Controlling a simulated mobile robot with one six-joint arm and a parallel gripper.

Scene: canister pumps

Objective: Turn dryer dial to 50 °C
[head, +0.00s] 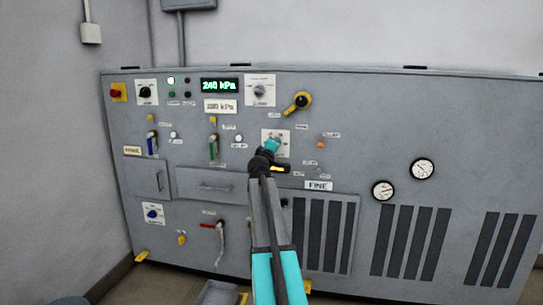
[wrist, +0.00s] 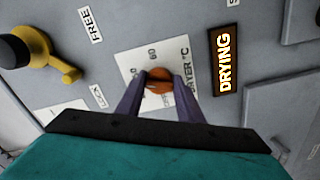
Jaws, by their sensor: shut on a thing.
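The dryer dial (wrist: 158,79) is an orange-brown knob on a white plate (wrist: 131,62) printed with "DRYER °C" and numbers, of which 60 is readable in the wrist view. My gripper (wrist: 158,84) is shut on the dial, with one finger on each side. The fingers hide part of the scale, and I cannot tell which number the dial points to. In the head view the dial plate (head: 284,136) is mostly behind my gripper (head: 271,147), and the dial itself is hidden.
A lit "DRYING" sign (wrist: 225,62) is right of the dial plate. A black-and-yellow rotary handle (wrist: 45,50) sticks out at the left, near a "FREE" label.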

